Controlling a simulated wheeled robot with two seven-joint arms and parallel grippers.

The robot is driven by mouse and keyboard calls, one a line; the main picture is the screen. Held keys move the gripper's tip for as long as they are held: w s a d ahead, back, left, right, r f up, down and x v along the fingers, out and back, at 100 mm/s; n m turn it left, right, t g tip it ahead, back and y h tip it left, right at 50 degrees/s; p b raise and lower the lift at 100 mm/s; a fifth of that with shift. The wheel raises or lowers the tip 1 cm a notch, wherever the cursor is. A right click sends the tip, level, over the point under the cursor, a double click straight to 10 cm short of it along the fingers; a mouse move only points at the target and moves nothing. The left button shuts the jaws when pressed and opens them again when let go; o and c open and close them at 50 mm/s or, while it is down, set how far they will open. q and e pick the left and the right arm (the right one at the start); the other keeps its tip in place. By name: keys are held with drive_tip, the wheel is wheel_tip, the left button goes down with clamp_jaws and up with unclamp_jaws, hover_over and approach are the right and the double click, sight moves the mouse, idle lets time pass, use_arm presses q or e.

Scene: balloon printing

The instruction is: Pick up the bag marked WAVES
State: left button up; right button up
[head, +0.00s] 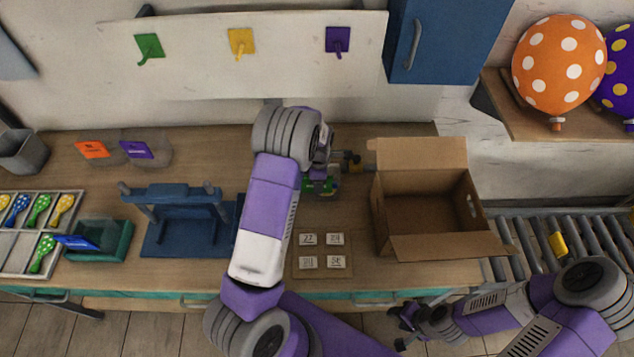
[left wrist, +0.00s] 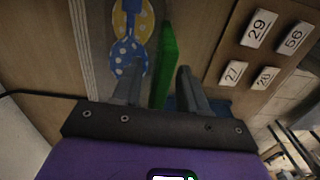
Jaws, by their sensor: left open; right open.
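My left gripper (head: 322,172) is at mid-table, partly hidden by its own arm. In the left wrist view its open fingers (left wrist: 158,88) stand either side of a narrow green piece (left wrist: 168,62), seen nearly edge-on. Beside that piece is a greyish clear area with yellow and blue dotted balloon shapes (left wrist: 130,45). A green patch also shows at the gripper in the head view (head: 319,187). Clear bags with an orange label (head: 92,149) and a purple label (head: 137,150) lie at the back left. No WAVES lettering is legible. My right gripper (head: 405,322) is open and empty at the lower right.
A blue stand (head: 180,240) is left of my left arm. A green tray (head: 118,250) holds a blue-labelled item (head: 78,242). A board with number tiles (head: 322,272) lies at the front. An open cardboard box (head: 420,170) stands right, beside a roller conveyor (head: 520,240).

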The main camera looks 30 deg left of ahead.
use_arm(q)
drive_tip(key=shift+c, duration=0.3)
clamp_jaws()
